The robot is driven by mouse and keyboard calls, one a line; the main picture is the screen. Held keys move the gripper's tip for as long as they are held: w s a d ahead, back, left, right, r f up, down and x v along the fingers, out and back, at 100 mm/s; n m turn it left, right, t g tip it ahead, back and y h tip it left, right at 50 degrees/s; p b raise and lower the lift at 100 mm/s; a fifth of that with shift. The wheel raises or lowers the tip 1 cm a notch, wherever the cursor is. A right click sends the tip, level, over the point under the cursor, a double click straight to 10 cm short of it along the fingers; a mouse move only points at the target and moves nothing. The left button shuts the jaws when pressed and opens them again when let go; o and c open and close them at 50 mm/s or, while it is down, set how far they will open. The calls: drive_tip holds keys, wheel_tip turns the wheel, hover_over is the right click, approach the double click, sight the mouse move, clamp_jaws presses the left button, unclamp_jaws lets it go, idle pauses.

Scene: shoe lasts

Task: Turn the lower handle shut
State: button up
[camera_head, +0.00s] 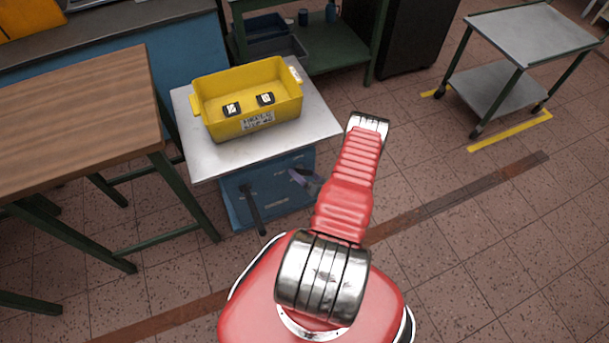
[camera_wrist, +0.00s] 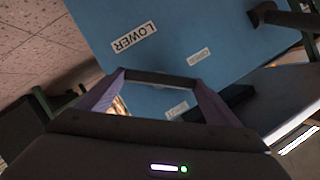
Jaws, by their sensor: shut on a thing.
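The blue cabinet (camera_head: 275,192) stands under a metal top. In the wrist view its face (camera_wrist: 225,30) bears a white label reading LOWER (camera_wrist: 133,37) and smaller labels too blurred to read surely. My gripper (camera_head: 303,178) is at the right part of the face, partly hidden by my arm. In the wrist view the fingers of my gripper (camera_wrist: 159,85) are shut on a dark bar, the lower handle (camera_wrist: 160,77), spanning between the fingertips beside the LOWER label. A second black handle (camera_head: 252,208) slants down at the left; it shows at the upper right in the wrist view (camera_wrist: 285,18).
A yellow bin (camera_head: 222,124) with two dark items sits on the metal top (camera_head: 318,124). A wooden table (camera_head: 75,115) stands close at left. A grey trolley (camera_head: 530,40) is at far right. Tiled floor between is open.

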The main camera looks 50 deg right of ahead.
drive_tip(key=m, duration=0.1)
drive_tip(key=m+t, duration=0.1)
drive_tip(key=m+t+y, duration=0.1)
drive_tip(key=m, duration=0.1)
drive_tip(key=shift+s+d+f, duration=0.2)
drive_tip(key=shift+d+f, duration=0.05)
drive_tip(key=shift+f, duration=0.05)
drive_tip(key=m, duration=0.1)
drive_tip(key=m+t, duration=0.1)
drive_tip(key=m, duration=0.2)
drive_tip(key=shift+d+f+t, duration=0.1)
drive_tip(key=shift+f+t, duration=0.15)
drive_tip(key=shift+t, duration=0.15)
drive_tip(key=o, duration=0.9)
drive_tip(key=s, duration=0.4)
drive_tip(key=s+a, duration=0.1)
drive_tip(key=s, duration=0.4)
drive_tip(key=s+a, duration=0.1)
drive_tip(key=s, duration=0.3)
drive_tip(key=shift+s+a, duration=0.1)
drive_tip(key=shift+s, duration=0.2)
